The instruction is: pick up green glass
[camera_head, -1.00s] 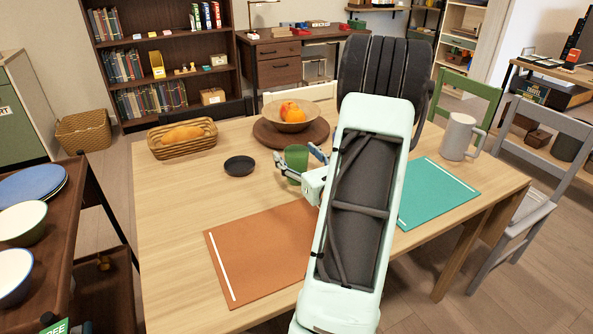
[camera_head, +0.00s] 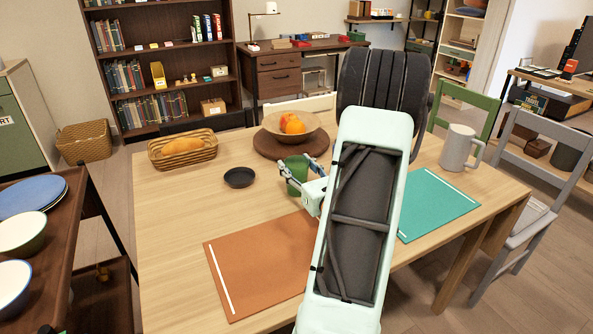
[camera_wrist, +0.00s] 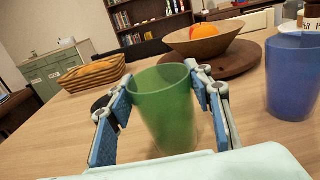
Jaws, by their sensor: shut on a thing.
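The green glass (camera_head: 296,172) is on or just above the wooden table, in front of the round brown board; I cannot tell whether its base touches the table. In the wrist view the green glass (camera_wrist: 165,108) stands upright between the two blue-padded fingers of my gripper (camera_wrist: 163,100). My gripper (camera_head: 299,174) is shut on the glass, one finger on each side. My arm hides part of the table to the right of the glass in the head view.
A blue cup (camera_wrist: 293,78) stands right of the glass. A fruit bowl (camera_head: 291,126) sits on the round board (camera_head: 268,146). A small dark dish (camera_head: 239,177) and a bread basket (camera_head: 183,152) are left. A grey mug (camera_head: 458,147) stands far right.

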